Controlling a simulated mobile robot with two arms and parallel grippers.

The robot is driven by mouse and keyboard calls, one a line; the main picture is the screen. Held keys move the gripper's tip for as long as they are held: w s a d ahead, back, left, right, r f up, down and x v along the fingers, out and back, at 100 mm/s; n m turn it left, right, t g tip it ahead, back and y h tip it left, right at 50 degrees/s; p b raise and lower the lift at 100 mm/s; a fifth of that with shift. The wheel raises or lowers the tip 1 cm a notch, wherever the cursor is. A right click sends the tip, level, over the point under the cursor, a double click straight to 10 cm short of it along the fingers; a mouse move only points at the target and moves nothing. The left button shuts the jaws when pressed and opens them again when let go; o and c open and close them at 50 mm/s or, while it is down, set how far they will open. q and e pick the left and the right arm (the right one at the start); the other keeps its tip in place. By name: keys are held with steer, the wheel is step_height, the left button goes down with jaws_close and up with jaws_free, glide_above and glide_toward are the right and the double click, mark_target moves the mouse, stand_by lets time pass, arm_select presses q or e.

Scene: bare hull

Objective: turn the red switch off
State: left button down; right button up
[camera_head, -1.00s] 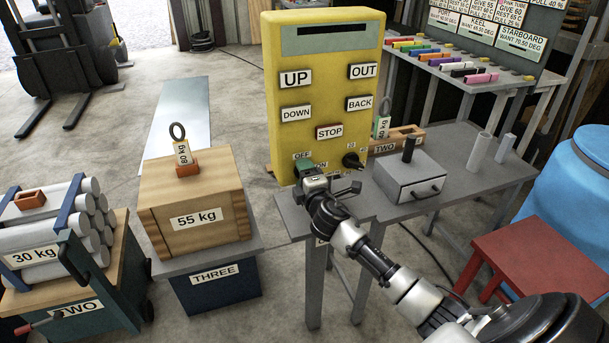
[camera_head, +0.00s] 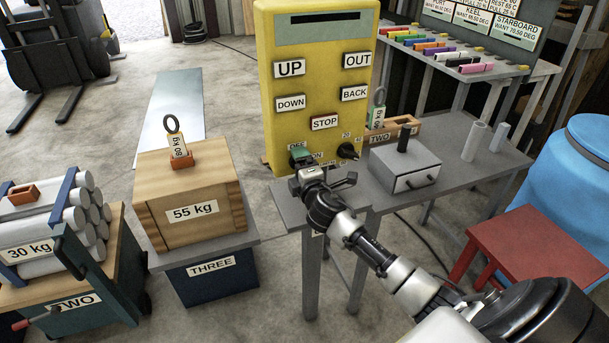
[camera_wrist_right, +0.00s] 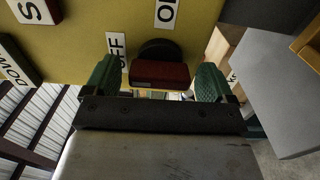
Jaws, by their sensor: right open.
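The yellow control panel (camera_head: 318,85) stands upright on the grey bench. The red switch (camera_wrist_right: 160,73) shows in the right wrist view as a red block on a round black base, low on the panel. An OFF label (camera_wrist_right: 117,55) is to its left and a partly cut-off ON label (camera_wrist_right: 167,12) is above it in that picture. My right gripper (camera_wrist_right: 158,80) is open, its green fingertips on either side of the switch with gaps showing. In the head view my right gripper (camera_head: 302,162) hides the switch at the panel's lower left. My left gripper is not in view.
A black knob (camera_head: 348,151) sits on the panel right of my gripper. A grey box with a lever (camera_head: 404,172) stands on the bench (camera_head: 455,160) to the right. A 55 kg wooden crate (camera_head: 190,180) is at left. A red stool (camera_head: 525,245) is at right.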

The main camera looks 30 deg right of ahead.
steer(key=b+v, duration=0.1)
steer(key=v, duration=0.9)
steer(key=shift+s+b, duration=0.15)
steer(key=shift+b, duration=0.15)
steer(key=shift+a+f, duration=0.1)
steer(key=s+f+m+g+y, duration=0.1)
steer(key=s+f+m+g, duration=0.3)
steer(key=f, duration=1.3)
steer(key=s+f+m+g+y, duration=0.15)
steer(key=s+f+g, duration=0.35)
steer(key=f, duration=1.1)
steer(key=s+a+f+m+g, duration=0.2)
steer(key=s+f, duration=0.5)
steer(key=s, duration=0.4)
steer(key=s+a+f+m+g+y, duration=0.1)
steer(key=s+a+f+m+g, duration=0.2)
steer(key=s, duration=0.9)
steer(key=s+a+f+m+g, duration=0.2)
steer(key=s+a+f, duration=0.4)
steer(key=s+f, duration=0.5)
steer(key=shift+s+a+f+g, duration=0.25)
steer(key=shift+s+f+g, duration=0.05)
steer(key=shift+s+f, duration=0.1)
steer(key=shift+m+y, duration=0.25)
